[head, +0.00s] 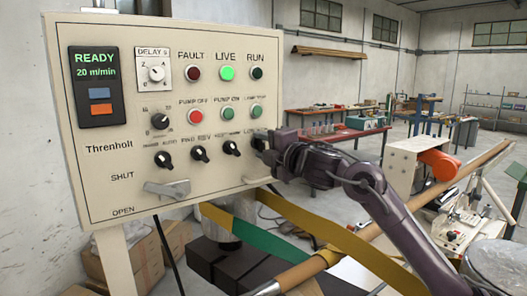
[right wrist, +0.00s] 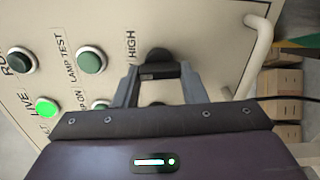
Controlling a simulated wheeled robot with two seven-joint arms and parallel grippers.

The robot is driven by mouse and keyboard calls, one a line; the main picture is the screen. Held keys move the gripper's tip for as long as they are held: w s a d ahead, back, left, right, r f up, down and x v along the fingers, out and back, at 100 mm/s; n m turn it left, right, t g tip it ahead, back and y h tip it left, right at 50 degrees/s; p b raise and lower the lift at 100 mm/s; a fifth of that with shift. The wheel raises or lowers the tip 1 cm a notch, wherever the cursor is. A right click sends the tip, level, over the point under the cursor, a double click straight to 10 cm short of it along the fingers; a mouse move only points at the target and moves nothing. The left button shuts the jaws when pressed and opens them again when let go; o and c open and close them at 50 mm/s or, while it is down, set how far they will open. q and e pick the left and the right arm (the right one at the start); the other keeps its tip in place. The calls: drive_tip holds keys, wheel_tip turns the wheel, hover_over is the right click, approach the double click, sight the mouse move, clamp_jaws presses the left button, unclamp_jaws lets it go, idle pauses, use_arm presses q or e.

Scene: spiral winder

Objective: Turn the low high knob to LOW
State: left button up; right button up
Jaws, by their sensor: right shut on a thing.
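The cream control panel (head: 130,190) stands at the left in the head view. The low high knob (right wrist: 160,66) is black and sits at the right end of the panel's lower knob row. In the right wrist view it lies between the two finger tips of my right gripper (right wrist: 160,74), which is shut on it. The word HIGH shows beside it there. In the head view my right gripper (head: 264,143) reaches the panel from the right and covers most of the knob and its label. The knob's pointer direction cannot be told. My left gripper is not in view.
More black knobs (head: 231,148) sit just left of my gripper. The green lamp test button (head: 256,111) is close above it. A grey lever (head: 167,189) is below left. A yellow and green strip (head: 262,240) and a long roll (head: 310,272) lie under my arm.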

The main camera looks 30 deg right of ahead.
drive_tip(key=n+b, duration=0.1)
drive_tip(key=n, duration=0.4)
drive_tip(key=shift+f, duration=0.1)
drive_tip(key=shift+n, duration=0.4)
drive_tip(key=o, duration=1)
drive_tip(key=shift+d, duration=0.1)
drive_tip(key=shift+b, duration=0.3)
drive_tip(key=s+d+b, duration=0.1)
drive_tip(key=s+b, duration=0.2)
drive_tip(key=s, duration=0.4)
drive_tip(key=shift+s, duration=0.35)
